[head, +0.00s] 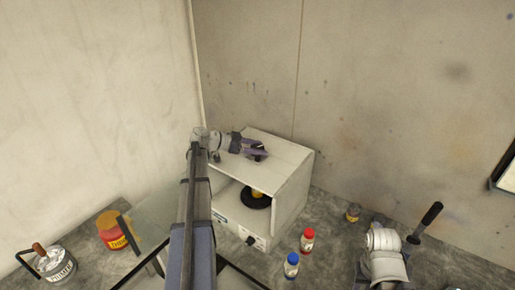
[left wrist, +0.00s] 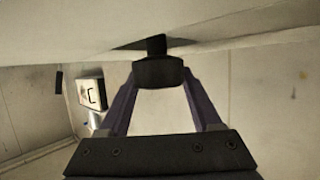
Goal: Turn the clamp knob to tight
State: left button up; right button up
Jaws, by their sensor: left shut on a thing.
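The clamp knob (left wrist: 158,72) is a black round knob on a short dark stem. In the left wrist view the stem goes into a slot in a white panel. My left gripper (left wrist: 158,80) has its two purple fingers on either side of the knob and is shut on it. In the head view my left gripper (head: 259,152) is at the top of the white spray booth (head: 292,205); there the knob is mostly hidden by the gripper. The turn position of the knob cannot be read. My right gripper is not in view.
Inside the booth is a black turntable (head: 255,200) with a yellow piece. Red-capped (head: 307,240) and blue-capped (head: 291,265) bottles stand in front. A small tin (head: 353,212) and a black handle (head: 428,217) are right.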

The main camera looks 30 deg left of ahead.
pick_arm(q)
jog(key=m+g+h, duration=0.1)
jog(key=m+g, duration=0.1)
jog(key=m+g+h, duration=0.1)
jog(key=m+g, duration=0.1)
jog(key=shift+w+a+f+h, duration=0.1)
jog(key=shift+a+h, duration=0.05)
jog(key=shift+h, duration=0.25)
jog(key=shift+m+g+h, duration=0.4)
jog(key=shift+m+g, duration=0.5)
jog(key=shift+s+d+g, duration=0.2)
jog(key=shift+s+g, duration=0.05)
jog(key=shift+g, duration=0.05)
jog(key=o, duration=1.4)
jog(key=shift+w, duration=0.1)
jog(key=shift+c, duration=0.2)
jog(key=shift+a, duration=0.1)
jog(key=p+v, duration=0.3)
jog(key=v, duration=0.4)
jog(key=shift+a, duration=0.35)
